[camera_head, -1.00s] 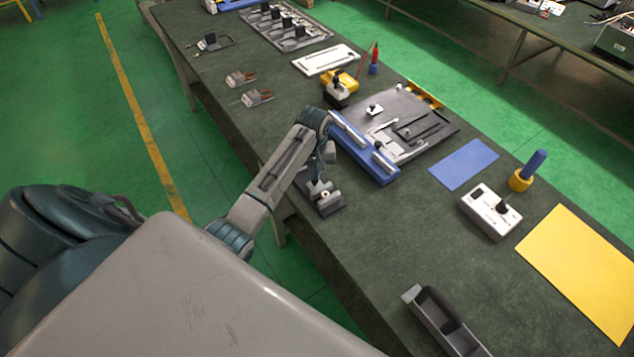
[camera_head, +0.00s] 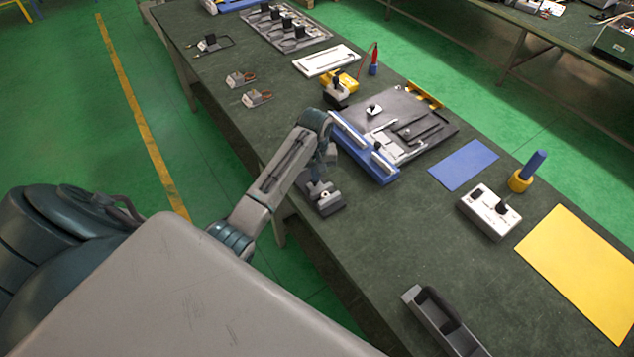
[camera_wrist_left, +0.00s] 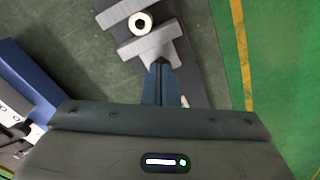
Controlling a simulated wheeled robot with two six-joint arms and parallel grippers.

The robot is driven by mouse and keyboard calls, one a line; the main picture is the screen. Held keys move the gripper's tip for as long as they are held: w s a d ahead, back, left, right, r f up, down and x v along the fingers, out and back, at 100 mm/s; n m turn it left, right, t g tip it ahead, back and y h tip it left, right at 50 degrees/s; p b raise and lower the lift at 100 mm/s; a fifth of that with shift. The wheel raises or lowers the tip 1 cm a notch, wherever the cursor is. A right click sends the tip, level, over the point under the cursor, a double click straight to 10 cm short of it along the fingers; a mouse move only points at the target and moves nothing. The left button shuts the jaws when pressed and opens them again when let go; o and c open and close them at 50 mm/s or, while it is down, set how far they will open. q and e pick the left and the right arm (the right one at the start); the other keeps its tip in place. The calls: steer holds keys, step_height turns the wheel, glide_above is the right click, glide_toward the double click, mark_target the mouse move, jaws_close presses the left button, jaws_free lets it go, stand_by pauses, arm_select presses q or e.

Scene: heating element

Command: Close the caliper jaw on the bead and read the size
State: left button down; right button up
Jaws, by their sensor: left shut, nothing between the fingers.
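The caliper (camera_head: 327,208) is a dark flat base near the table's front edge, partly behind my left arm in the head view. In the left wrist view its base (camera_wrist_left: 205,65) carries a grey fixed jaw (camera_wrist_left: 118,10) and a grey T-shaped sliding jaw (camera_wrist_left: 152,46). A white bead (camera_wrist_left: 140,22) with a dark hole sits between the two jaws, close to both; I cannot tell whether both touch it. My left gripper (camera_wrist_left: 161,66) is shut and empty, its tips at the stem end of the sliding jaw. In the head view my left gripper (camera_head: 316,175) is just above the caliper.
A blue rail (camera_head: 365,150) stands to the right of the caliper, fronting a grey plate (camera_head: 440,132) with tools. A white box with a knob (camera_head: 489,212), a blue mat (camera_head: 464,165) and a dark tray (camera_head: 445,322) lie further right. The table between caliper and tray is bare.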

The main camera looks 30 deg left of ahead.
arm_select(q)
steer(key=shift+r+p, duration=0.55)
steer(key=shift+r, duration=2.95)
steer(key=shift+f, duration=0.1)
